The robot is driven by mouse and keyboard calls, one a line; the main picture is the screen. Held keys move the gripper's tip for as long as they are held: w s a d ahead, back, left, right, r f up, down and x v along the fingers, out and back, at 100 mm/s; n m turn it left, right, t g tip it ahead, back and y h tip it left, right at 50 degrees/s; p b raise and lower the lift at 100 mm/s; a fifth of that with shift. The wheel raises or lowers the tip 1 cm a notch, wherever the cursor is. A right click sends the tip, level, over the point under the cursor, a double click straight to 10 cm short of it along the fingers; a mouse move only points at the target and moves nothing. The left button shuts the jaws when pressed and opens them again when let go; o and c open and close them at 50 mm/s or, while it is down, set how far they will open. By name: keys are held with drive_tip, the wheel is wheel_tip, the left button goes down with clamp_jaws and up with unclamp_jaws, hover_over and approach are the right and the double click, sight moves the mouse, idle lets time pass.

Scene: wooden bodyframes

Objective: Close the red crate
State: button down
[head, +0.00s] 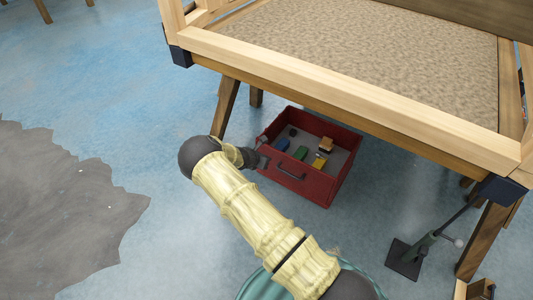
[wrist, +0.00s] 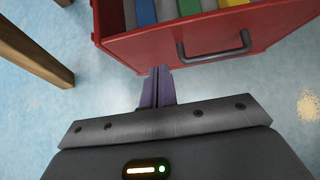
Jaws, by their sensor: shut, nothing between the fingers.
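The red crate (head: 305,187) stands under the wooden table, its top open in the head view. Several small blocks in blue, green, yellow and wood tones lie inside. Its front face carries a dark handle (head: 290,171). In the wrist view the crate's front (wrist: 150,48) fills the top, with the handle (wrist: 215,55) to the right of my fingers. My gripper (wrist: 159,72) is shut and empty, its fingertips close to the lower edge of the crate's front. I cannot tell whether they touch. In the head view my gripper is at the crate's left front corner, its fingertips unclear.
The wooden table (head: 350,100) overhangs the crate, with a leg (head: 226,106) just left of it. A grey-green stand (head: 405,260) is on the floor at the right. A teal round object is partly hidden by my arm. The blue floor at the left is clear around a grey patch (head: 60,210).

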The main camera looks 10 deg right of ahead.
drive_tip(key=p+v, duration=0.2)
drive_tip(key=v, duration=0.5)
drive_tip(key=shift+w+a, duration=0.15)
drive_tip(key=shift+a, duration=0.15)
drive_tip(key=shift+w, duration=0.15)
